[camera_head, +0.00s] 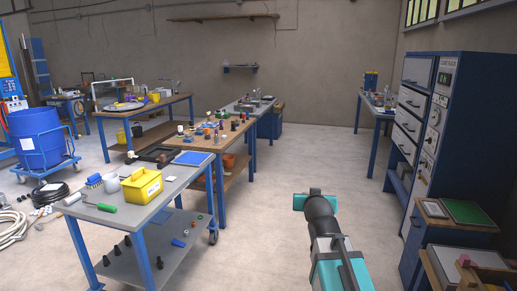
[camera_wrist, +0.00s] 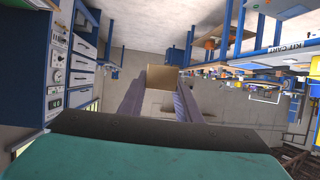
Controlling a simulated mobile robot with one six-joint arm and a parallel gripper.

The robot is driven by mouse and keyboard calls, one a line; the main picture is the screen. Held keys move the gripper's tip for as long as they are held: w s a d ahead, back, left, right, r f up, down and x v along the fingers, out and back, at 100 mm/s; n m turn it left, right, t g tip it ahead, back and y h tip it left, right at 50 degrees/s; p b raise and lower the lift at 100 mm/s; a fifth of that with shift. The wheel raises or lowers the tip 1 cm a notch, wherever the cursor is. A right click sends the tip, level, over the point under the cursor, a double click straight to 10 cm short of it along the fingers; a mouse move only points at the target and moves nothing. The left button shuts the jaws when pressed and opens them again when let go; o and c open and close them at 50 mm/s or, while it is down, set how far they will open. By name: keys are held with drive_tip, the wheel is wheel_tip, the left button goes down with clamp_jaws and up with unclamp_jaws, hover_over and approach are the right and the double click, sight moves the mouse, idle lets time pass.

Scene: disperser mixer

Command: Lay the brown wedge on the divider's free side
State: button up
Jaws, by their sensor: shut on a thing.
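The brown wedge (camera_wrist: 163,78) shows as a tan-brown block between the far ends of my two fingers in the wrist view. My gripper (camera_wrist: 161,88) is shut on it and holds it up in the air. In the head view my gripper (camera_head: 315,202) is over the open floor right of the tables, and its fingers and the wedge are hidden there. I cannot make out the divider for certain. A black tray (camera_head: 149,157) with small things in it lies on the bench at left, too small to read in detail.
A grey-topped table (camera_head: 150,190) at left carries a yellow bin (camera_head: 142,186) and a green-handled roller. A blue cabinet (camera_head: 455,130) stands at right. At the lower right corner is a light wooden frame (camera_head: 440,285) with a pink piece. The middle floor is clear.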

drive_tip(key=shift+w+a+r+n+y, duration=0.15)
drive_tip(key=shift+a+r+n+y, duration=0.05)
drive_tip(key=shift+a+n+y, duration=0.45)
drive_tip(key=shift+d+y, duration=0.1)
drive_tip(key=shift+y, duration=0.15)
idle(1.0)
